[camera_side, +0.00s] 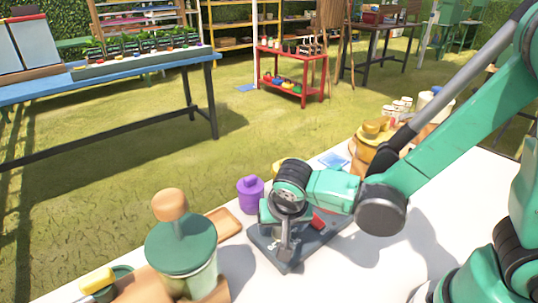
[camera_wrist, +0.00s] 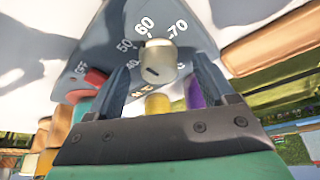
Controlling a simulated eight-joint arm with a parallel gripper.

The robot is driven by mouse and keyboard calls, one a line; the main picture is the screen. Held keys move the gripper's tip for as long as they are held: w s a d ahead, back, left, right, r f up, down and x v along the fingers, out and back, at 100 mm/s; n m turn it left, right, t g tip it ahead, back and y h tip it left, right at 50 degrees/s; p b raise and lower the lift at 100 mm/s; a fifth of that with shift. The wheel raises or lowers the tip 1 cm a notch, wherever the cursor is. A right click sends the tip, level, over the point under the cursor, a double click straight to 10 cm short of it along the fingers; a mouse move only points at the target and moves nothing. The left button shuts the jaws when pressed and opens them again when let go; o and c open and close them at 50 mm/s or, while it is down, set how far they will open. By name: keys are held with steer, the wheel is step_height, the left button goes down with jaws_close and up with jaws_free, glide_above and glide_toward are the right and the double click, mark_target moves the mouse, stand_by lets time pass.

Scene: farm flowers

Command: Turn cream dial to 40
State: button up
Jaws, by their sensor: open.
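The cream dial (camera_wrist: 160,62) sits on a grey panel (camera_wrist: 110,32) in the wrist view. The numbers 50, 60 and 70 are printed along its far side, with 60 nearest to it. A short dark mark shows on the dial's face; I cannot tell the exact setting. My gripper (camera_wrist: 162,82) is open, one finger on each side of the dial, with no clear contact. In the side view my gripper (camera_side: 286,245) points down over the grey panel (camera_side: 268,252) and hides the dial.
A red part (camera_wrist: 85,82) is left of the dial; it also shows in the side view (camera_side: 318,222). A purple pot (camera_side: 251,193) stands behind the panel. A jar with a green lid (camera_side: 181,243) is at front left. The white table in front of the panel is clear.

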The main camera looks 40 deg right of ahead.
jaws_close()
stand_by(0.3)
steer(key=shift+n, duration=0.3)
steer(key=n+y, duration=0.1)
steer(key=n, duration=0.1)
steer(key=shift+d+n, duration=0.15)
steer(key=shift+n, duration=0.25)
steer(key=n+y, duration=0.2)
steer(key=n, duration=0.2)
steer(key=shift+t, duration=0.4)
steer(key=n+y, duration=0.1)
steer(key=n, duration=0.3)
steer(key=shift+d+n+g+y, duration=0.15)
steer(key=shift+n+g+y, duration=0.15)
steer(key=shift+n+y, duration=0.1)
steer(key=shift+n+g+y, duration=0.3)
steer(key=shift+n+y, duration=0.2)
steer(key=shift+n, duration=1.1)
